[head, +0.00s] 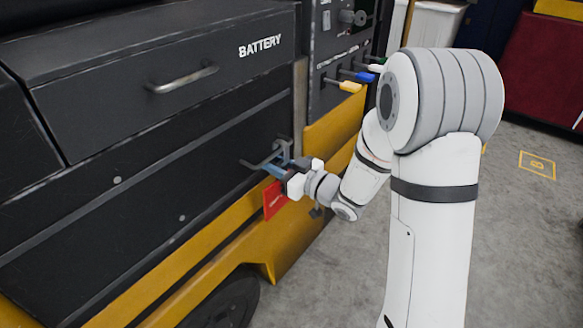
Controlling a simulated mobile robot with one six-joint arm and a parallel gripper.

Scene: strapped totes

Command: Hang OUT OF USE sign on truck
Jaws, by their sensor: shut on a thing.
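The truck (107,178) is a dark grey and yellow vehicle filling the left of the head view, with a BATTERY drawer panel. A grey metal hook or bracket (283,144) stands out from its dark side, below the drawer. My gripper (275,168) is right at this bracket, shut. The red OUT OF USE sign (273,200) hangs just below my gripper, close to the truck's side. Its lettering is too small to read, and part of it is hidden behind my gripper. I cannot tell whether the sign's top touches the bracket.
The drawer handle (182,79) sticks out above and left of my gripper. Levers with yellow, blue and green knobs (350,86) project at the upper right. A wheel (226,303) shows below. Grey floor (318,283) is clear at the right. A white bin (433,28) and a red container stand behind.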

